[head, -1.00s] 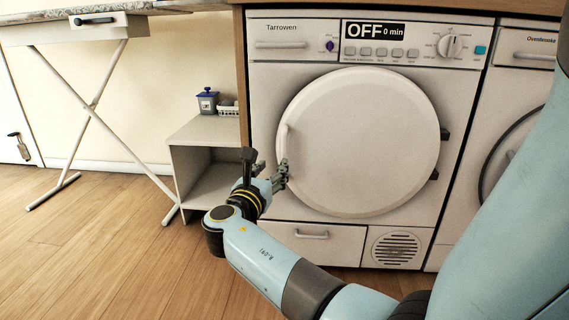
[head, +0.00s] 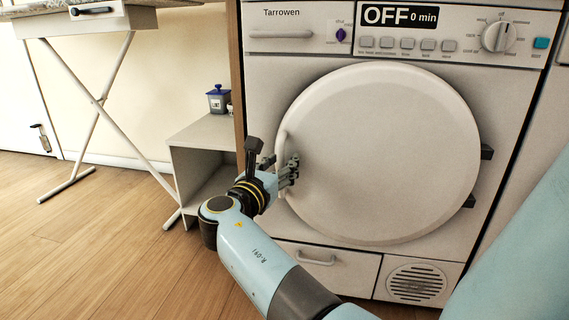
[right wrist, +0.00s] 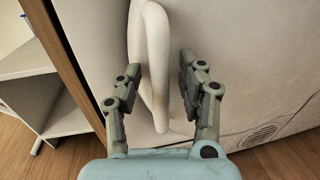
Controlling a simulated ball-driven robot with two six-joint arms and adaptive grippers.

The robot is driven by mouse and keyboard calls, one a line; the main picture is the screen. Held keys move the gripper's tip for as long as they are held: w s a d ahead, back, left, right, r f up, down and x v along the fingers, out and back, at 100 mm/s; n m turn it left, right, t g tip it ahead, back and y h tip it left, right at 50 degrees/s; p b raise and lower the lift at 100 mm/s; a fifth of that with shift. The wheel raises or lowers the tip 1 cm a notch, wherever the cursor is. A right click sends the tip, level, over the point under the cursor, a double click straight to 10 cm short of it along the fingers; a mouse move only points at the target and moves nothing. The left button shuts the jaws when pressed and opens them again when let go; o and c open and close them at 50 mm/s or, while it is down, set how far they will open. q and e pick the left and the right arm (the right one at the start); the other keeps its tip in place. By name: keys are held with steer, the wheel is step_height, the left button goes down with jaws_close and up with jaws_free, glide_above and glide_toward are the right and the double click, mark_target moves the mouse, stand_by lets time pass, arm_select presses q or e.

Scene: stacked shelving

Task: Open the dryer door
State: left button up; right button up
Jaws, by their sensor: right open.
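The dryer (head: 410,275) fills the right half of the head view, with its round white door (head: 385,150) shut and hinges on the door's right side. The door's handle (head: 281,150) is a pale upright bar at the door's left edge. It also shows in the right wrist view (right wrist: 157,62), running down between the two fingers. My right gripper (head: 283,172) is at the handle's lower part. In the right wrist view it (right wrist: 158,92) is open, one finger on each side of the handle, with gaps visible. My left gripper is not in view.
A low open shelf unit (head: 208,135) stands left of the dryer with a small blue-lidded container (head: 219,99) on top. An ironing board (head: 95,22) stands at the far left. Wood floor (head: 90,245) between them is clear. The dryer display (head: 400,16) reads OFF 0 min.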

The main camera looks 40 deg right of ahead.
jaws_close()
stand_by(0.6)
